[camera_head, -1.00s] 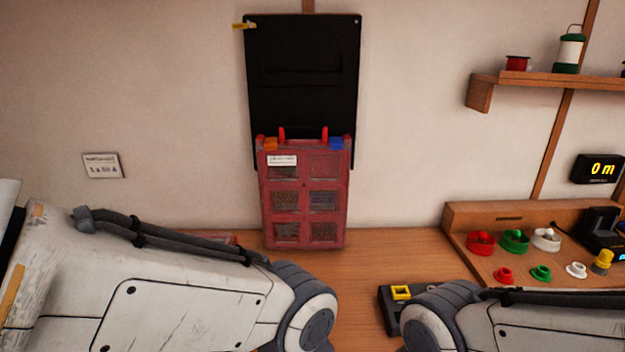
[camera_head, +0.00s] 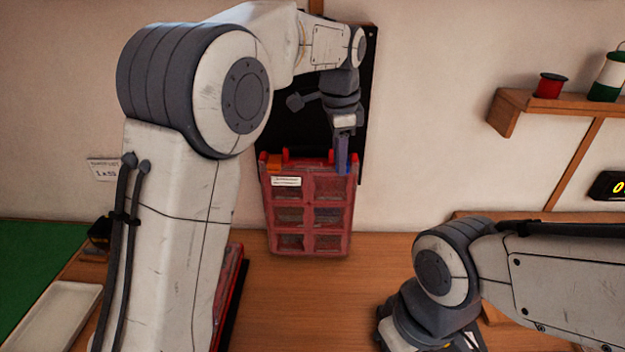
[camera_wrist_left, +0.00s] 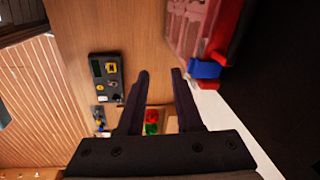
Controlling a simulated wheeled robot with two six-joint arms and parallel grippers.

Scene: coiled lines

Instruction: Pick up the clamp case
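The clamp case, a red case with several clear compartments (camera_head: 308,213), stands upright at the wall in front of a black panel (camera_head: 368,95). It has a white label too small to read, an orange latch at left and a blue one at right. My left gripper (camera_head: 342,155) is at the case's upper right corner, seen edge-on by the blue latch; contact cannot be told. In the left wrist view my left gripper (camera_wrist_left: 163,84) is open with nothing between its fingers. Part of the case (camera_wrist_left: 187,25) and its blue latch (camera_wrist_left: 206,69) lie beside the right finger. My right gripper is out of view.
A red and black object (camera_head: 229,295) lies partly hidden behind my left arm. A pale tray (camera_head: 58,318) is at lower left, a wooden shelf (camera_head: 545,107) at right. The wooden table (camera_head: 300,300) is clear before the case. The wrist view shows a dark device (camera_wrist_left: 107,78).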

